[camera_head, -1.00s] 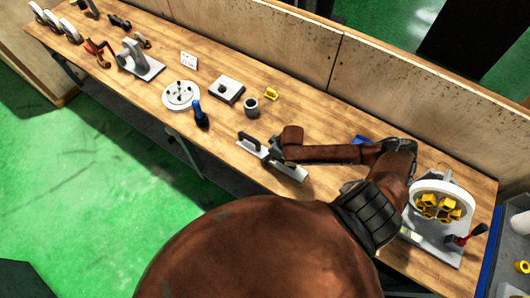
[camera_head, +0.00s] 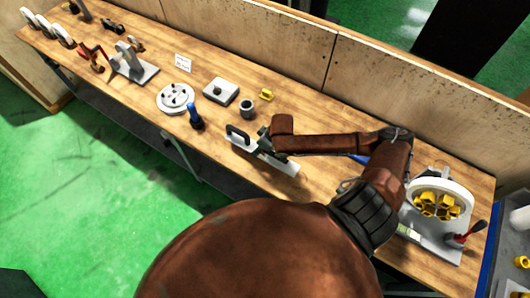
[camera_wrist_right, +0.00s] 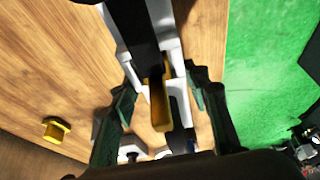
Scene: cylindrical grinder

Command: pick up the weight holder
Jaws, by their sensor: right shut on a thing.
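The long white plate with black upright handles, which I take as the weight holder (camera_head: 282,165), lies along the middle of the bench in the head view. My right gripper (camera_head: 263,144) is over its middle, at the handles. In the right wrist view the white and black piece (camera_wrist_right: 172,52) runs between the two dark fingers of my right gripper (camera_wrist_right: 160,105). A yellow part (camera_wrist_right: 160,108) sits on it between the fingers. My right gripper is shut on the holder; the exact contact is hard to see. My left gripper is not in view.
To the left stand a blue-handled tool (camera_head: 195,117), a round white disc (camera_head: 175,98), a grey cup (camera_head: 247,109) and a grey block (camera_head: 221,91). A yellow piece (camera_head: 266,95) lies behind. A white wheel fixture (camera_head: 446,192) is at the right. A wall (camera_head: 300,45) backs the bench.

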